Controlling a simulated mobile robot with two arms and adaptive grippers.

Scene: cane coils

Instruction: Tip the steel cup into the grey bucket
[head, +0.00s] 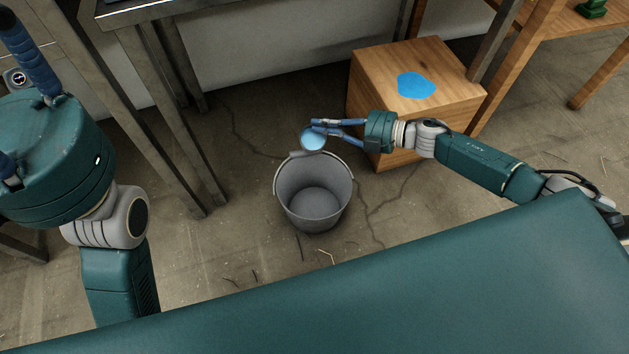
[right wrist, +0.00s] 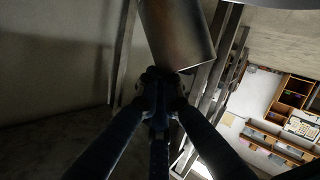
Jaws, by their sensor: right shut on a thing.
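The steel cup (head: 312,141) is in my right gripper (head: 318,127), which is shut on it. The cup's round mouth shows pale blue inside in the head view. It is held in the air over the far rim of the grey bucket (head: 294,181). The bucket stands upright on the floor, and its inside looks empty. In the right wrist view, the cup's metal side (right wrist: 178,35) rests at the tips of my right gripper's fingers (right wrist: 160,90). How far the cup is tilted is hard to tell. My left gripper (head: 18,110) is at the left edge, fingers spread, partly cut off.
A wooden box (head: 372,85) with a flat blue patch (head: 416,85) on top stands behind my right forearm. A metal-legged table (head: 150,70) is at the back left, a wooden table (head: 560,20) at the back right. The floor around the bucket has a few thin sticks.

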